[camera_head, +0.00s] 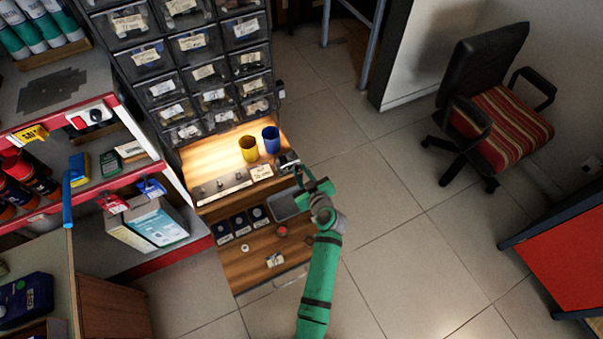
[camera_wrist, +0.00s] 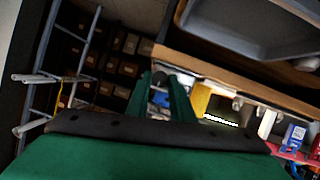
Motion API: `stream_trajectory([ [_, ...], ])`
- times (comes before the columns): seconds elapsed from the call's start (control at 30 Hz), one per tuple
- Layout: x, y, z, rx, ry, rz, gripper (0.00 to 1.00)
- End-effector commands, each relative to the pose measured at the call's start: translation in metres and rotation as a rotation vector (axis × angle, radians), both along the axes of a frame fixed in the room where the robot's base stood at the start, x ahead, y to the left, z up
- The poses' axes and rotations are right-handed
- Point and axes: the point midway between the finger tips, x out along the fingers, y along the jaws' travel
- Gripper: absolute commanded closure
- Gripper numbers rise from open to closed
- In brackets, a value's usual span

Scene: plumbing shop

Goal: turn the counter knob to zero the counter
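My gripper (camera_head: 306,178) is at the right edge of the wooden bench, at the end of my green arm. In the wrist view its two green fingers (camera_wrist: 165,98) stand apart with a gap between them. A small dark and grey device (camera_head: 288,160), which looks like the counter, sits at the bench's right edge just beyond the fingers. A small grey part (camera_wrist: 159,98) shows between the fingers in the wrist view; I cannot tell whether it is the knob or whether a finger touches it. The counter's digits are too small to read.
A yellow cup (camera_head: 248,149) and a blue cup (camera_head: 271,139) stand close left of the device. A grey tray (camera_head: 284,207) lies beside my gripper on the bench (camera_head: 250,274). Labelled drawers (camera_head: 192,43) rise behind. The tiled floor (camera_head: 400,240) to the right is clear up to a chair (camera_head: 490,95).

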Motion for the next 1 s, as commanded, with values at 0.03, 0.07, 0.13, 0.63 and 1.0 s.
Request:
stream_trajectory([
  [0.03, -0.0001, -0.0002, 0.0, 0.001, 0.0, 0.0, 1.0],
  [0.07, -0.0001, -0.0002, 0.0, 0.003, 0.001, 0.0, 1.0],
  [0.13, 0.0, -0.0005, 0.0001, 0.01, 0.005, 0.0, 1.0],
  [0.63, 0.002, -0.0038, 0.0003, 0.274, 0.138, -0.001, 1.0],
  [1.0, 0.0034, -0.0072, -0.0011, 0.59, 0.298, -0.001, 1.0],
])
